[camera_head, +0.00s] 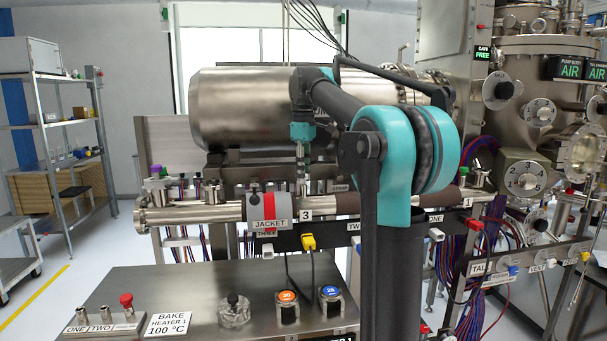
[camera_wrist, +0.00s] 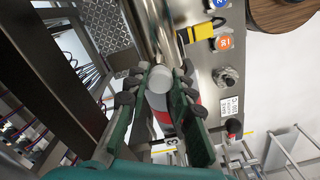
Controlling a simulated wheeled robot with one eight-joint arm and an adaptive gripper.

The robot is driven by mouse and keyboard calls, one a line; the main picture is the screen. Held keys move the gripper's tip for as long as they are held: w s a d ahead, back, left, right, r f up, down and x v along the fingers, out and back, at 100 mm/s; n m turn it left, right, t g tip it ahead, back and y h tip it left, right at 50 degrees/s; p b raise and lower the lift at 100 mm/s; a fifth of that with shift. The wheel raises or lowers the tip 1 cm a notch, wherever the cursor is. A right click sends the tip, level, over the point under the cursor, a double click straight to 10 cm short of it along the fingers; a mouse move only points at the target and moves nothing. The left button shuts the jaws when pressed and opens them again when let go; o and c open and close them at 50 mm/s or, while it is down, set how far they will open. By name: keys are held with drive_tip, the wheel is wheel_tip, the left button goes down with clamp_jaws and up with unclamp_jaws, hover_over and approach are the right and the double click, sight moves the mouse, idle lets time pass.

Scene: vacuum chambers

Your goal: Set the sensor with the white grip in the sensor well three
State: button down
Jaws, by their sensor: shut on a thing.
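My gripper (camera_head: 302,165) points down over the steel pipe, just above the plate marked 3 (camera_head: 305,214). In the wrist view its fingers (camera_wrist: 160,85) are closed around a pale, round-topped piece (camera_wrist: 158,78), which I take to be the white grip of the sensor. The sensor's lower part is hidden in the wrist view. In the head view the fingers cover most of it, and I cannot tell whether its tip is in the well. The well's mouth is not clearly visible. A label THREE (camera_head: 265,260) is on the dark rail below.
A grey and red JACKET (camera_head: 270,208) wraps the pipe just left of the gripper. Sensors with purple and green tops (camera_head: 157,172) stand at the pipe's left end. A yellow plug (camera_head: 308,241) is on the rail. A bench (camera_head: 190,290) with knobs stands in front.

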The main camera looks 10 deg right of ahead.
drive_tip(key=shift+f, duration=0.15)
drive_tip(key=c, duration=1.2)
unclamp_jaws()
drive_tip(key=shift+r, duration=3.55)
drive_tip(key=shift+s, duration=0.15)
